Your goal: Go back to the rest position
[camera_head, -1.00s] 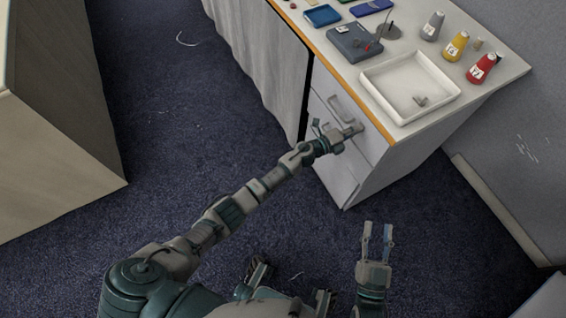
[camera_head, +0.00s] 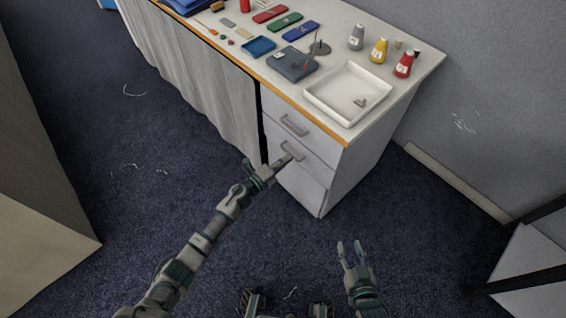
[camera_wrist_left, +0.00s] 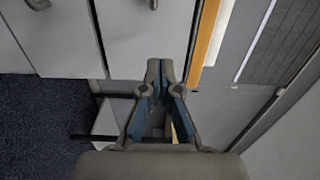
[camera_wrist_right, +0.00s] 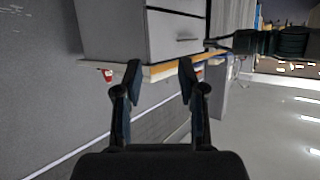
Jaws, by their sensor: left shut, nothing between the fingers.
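In the head view my left arm reaches up from the bottom toward the white drawer cabinet (camera_head: 300,180). My left gripper (camera_head: 284,162) appears just in front of the lower drawer handle (camera_head: 293,151); whether it touches is unclear. In the left wrist view its fingertips (camera_wrist_left: 160,64) are together with nothing between them, and the drawer fronts (camera_wrist_left: 65,45) lie beyond. My right gripper (camera_head: 349,246) is low over the floor, right of the left arm. It is open and empty, also in the right wrist view (camera_wrist_right: 160,66).
The drawers look shut. On the table are a white tray (camera_head: 320,98) with a small grey piece, a dark blue-grey box (camera_head: 290,63), a blue tray (camera_head: 258,48) and several cone-shaped bottles (camera_head: 403,66). A wall (camera_head: 480,80) stands right. Dark carpet (camera_head: 150,130) is open at left.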

